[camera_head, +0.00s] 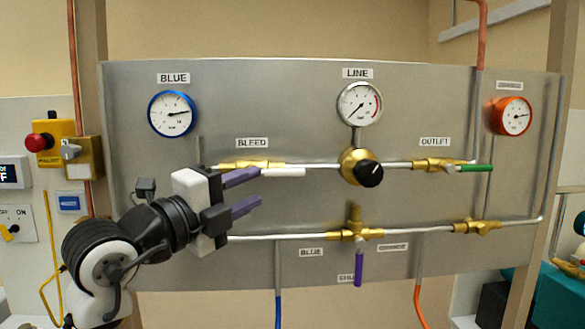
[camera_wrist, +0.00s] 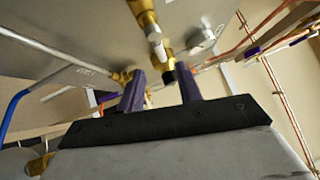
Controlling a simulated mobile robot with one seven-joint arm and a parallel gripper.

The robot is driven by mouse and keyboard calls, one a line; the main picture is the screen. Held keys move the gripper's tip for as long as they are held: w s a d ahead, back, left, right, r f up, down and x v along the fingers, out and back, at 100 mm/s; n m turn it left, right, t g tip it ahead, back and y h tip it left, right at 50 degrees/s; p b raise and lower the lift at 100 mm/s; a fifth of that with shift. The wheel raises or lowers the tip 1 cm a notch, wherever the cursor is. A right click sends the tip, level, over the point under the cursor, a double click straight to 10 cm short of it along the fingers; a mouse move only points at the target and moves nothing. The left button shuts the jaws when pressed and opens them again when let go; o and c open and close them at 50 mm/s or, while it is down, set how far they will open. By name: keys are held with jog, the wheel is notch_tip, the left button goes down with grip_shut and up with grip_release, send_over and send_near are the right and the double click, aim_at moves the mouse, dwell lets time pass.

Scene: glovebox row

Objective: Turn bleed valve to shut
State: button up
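The bleed valve (camera_head: 250,165) is a brass body on the upper pipe, under the BLEED label. Its white lever (camera_head: 284,172) points right, lying along the pipe. My gripper (camera_head: 260,188) is in front of the panel, with two purple fingers spread apart and nothing seen held between them. The upper finger overlaps the lever's left end in the head view; I cannot tell whether they touch. In the wrist view the open gripper (camera_wrist: 160,69) has a white lever (camera_wrist: 157,43) beyond its fingertips, likely the bleed lever. The valve's left part is close to my gripper.
The regulator with a black knob (camera_head: 370,173) sits right of the lever, below the LINE gauge (camera_head: 359,104). The outlet valve's green lever (camera_head: 474,168) points right. A purple lever (camera_head: 359,269) hangs below the lower pipe (camera_head: 300,236). A red button (camera_head: 39,143) is at left.

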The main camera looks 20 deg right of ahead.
aim_at(281, 174)
jog(key=p+x, duration=0.3)
jog(key=x, duration=0.8)
grip_shut()
